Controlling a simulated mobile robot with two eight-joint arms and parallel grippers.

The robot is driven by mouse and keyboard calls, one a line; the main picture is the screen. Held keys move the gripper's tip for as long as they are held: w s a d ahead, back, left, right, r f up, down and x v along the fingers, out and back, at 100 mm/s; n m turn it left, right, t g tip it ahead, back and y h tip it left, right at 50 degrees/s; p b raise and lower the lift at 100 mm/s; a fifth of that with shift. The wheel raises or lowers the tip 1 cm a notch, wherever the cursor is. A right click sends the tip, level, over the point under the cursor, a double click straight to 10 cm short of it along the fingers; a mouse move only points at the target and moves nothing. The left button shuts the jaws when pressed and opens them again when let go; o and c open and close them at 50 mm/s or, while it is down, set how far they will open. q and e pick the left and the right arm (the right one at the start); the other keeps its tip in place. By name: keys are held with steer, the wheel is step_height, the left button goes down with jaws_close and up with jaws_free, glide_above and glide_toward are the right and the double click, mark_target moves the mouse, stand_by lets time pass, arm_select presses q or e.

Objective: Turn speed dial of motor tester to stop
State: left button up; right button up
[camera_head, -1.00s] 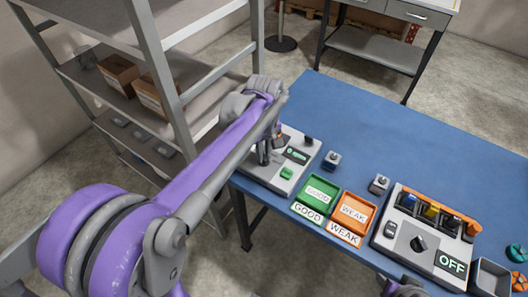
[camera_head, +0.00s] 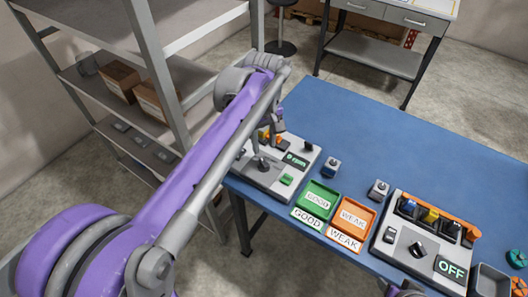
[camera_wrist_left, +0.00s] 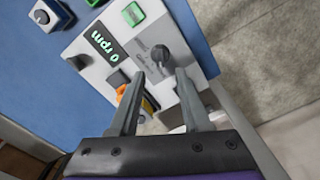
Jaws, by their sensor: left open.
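The motor tester (camera_head: 283,191) is a light grey box at the left end of the blue table. Its display (camera_head: 296,160) is lit green, and in the left wrist view the display (camera_wrist_left: 104,46) reads 0 rpm. The dark speed dial (camera_wrist_left: 162,56) sits on a grey panel beside the display; I cannot clearly read its pointer. My left gripper (camera_wrist_left: 161,78) is open, with its two fingers spread just short of the dial and apart from it, nothing between them. In the head view the wrist partly covers the tester's far side. My right gripper's fingers are not visible.
A green GOOD tray (camera_head: 314,199) and an orange WEAK tray (camera_head: 351,217) stand right of the tester. Small blocks (camera_head: 331,167) (camera_head: 378,189) stand behind them. A second device (camera_head: 411,246) reads OFF. Metal shelving (camera_head: 160,85) stands left. The table's back is clear.

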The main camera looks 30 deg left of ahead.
arm_select(q)
steer(key=shift+r, duration=1.7)
steer(key=s+d+f+m+t, duration=0.2)
steer(key=s+d+f+m, duration=0.1)
steer(key=s+f+m, duration=0.2)
steer(key=s+d+f+m+t, duration=0.3)
steer(key=s+f+m, duration=0.3)
steer(key=s+f, duration=0.3)
steer(key=shift+s+d, duration=0.5)
steer(key=shift+s, duration=0.45)
steer(key=shift+r, duration=0.1)
steer(key=shift+c, duration=0.3)
